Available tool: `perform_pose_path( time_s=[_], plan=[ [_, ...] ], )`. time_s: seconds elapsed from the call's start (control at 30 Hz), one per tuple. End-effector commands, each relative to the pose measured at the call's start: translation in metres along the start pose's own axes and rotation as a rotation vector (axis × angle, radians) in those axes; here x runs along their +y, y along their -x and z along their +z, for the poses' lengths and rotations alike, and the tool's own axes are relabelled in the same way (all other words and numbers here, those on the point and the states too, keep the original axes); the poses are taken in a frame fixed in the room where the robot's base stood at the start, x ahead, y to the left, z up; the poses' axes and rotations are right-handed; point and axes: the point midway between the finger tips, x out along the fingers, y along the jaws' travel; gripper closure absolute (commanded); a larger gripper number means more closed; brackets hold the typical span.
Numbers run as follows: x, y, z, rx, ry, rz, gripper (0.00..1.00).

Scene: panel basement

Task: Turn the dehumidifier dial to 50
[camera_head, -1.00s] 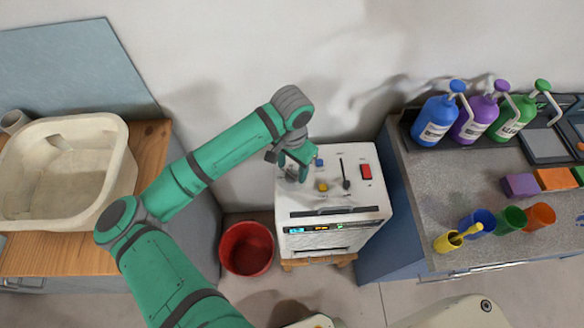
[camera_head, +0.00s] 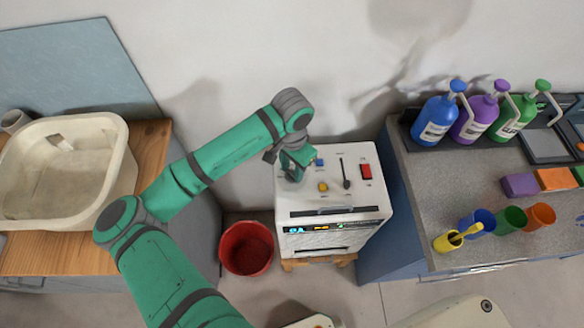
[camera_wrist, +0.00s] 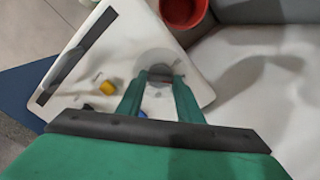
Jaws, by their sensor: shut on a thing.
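The white dehumidifier (camera_head: 352,201) stands against the wall, its control panel facing up. My gripper (camera_head: 293,175) is down at the left side of that panel and covers the dial there. In the wrist view my gripper (camera_wrist: 160,86) has its two green fingers on either side of the round grey dial (camera_wrist: 157,66), shut on it. The dial's pointer and scale marks cannot be read. A lit display (camera_head: 318,229) is on the front edge; its digits are too small to read.
The panel also has a blue button (camera_head: 320,162), a yellow knob (camera_head: 323,187), a black lever (camera_head: 345,178) and a red switch (camera_head: 366,171). A red bucket (camera_head: 246,249) stands on the floor at left. A counter (camera_head: 440,190) with bottles and cups is at right.

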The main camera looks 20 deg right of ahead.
Motion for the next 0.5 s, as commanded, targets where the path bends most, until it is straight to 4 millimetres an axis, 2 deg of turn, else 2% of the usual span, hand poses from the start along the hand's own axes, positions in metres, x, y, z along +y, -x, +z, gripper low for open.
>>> perform_pose_path(
  time_s=[0.5],
  plan=[
    [-0.0002,0.0014,-0.0011,0.003,-0.403,-0.003,0.9]
  ],
)
